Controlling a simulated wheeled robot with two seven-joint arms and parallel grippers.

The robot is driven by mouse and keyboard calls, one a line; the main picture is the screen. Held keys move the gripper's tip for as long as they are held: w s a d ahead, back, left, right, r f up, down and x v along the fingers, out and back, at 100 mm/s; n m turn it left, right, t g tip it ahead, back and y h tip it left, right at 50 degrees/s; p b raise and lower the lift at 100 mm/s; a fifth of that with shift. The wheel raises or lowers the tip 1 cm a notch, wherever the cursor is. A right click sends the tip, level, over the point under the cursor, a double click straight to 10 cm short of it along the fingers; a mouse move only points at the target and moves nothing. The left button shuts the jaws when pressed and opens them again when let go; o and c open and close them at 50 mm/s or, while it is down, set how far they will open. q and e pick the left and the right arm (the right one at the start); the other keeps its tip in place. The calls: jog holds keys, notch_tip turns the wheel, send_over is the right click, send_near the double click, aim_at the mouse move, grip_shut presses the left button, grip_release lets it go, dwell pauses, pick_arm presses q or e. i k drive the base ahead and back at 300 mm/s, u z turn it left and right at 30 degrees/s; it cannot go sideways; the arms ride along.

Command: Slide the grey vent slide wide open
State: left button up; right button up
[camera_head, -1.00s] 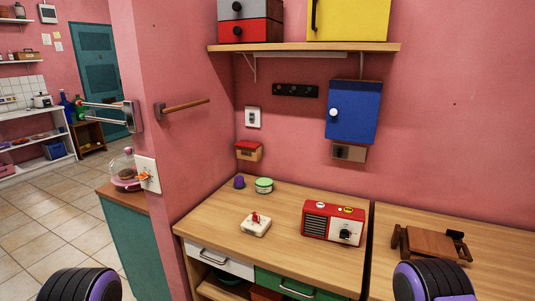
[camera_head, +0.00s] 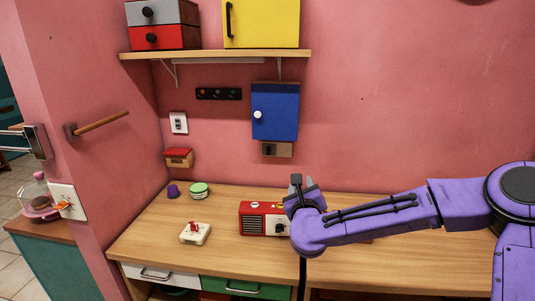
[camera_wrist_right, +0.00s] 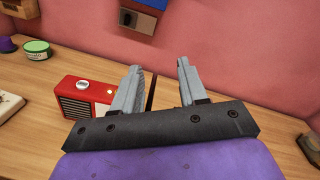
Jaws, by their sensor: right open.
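A grey-brown plate (camera_head: 284,150) with a small dark patch at its left sits on the pink wall just under the blue cabinet (camera_head: 275,112). It looks like the vent slide, but it is too small to tell how far open it is. The plate also shows at the top of the right wrist view (camera_wrist_right: 139,21). My right gripper (camera_head: 297,181) is in front of and below the plate, apart from it, near the red radio (camera_head: 257,219). In the right wrist view its two fingers (camera_wrist_right: 160,68) are spread with nothing between them. My left gripper is out of view.
The wooden counter (camera_head: 150,239) holds a white block with a red lever (camera_head: 195,233), a green-and-white tin (camera_head: 199,191) and a purple cup (camera_head: 173,191). A shelf (camera_head: 215,55) hangs above. The wall right of the blue cabinet is clear.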

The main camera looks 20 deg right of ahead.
aim_at(270, 149)
jog(key=i, duration=1)
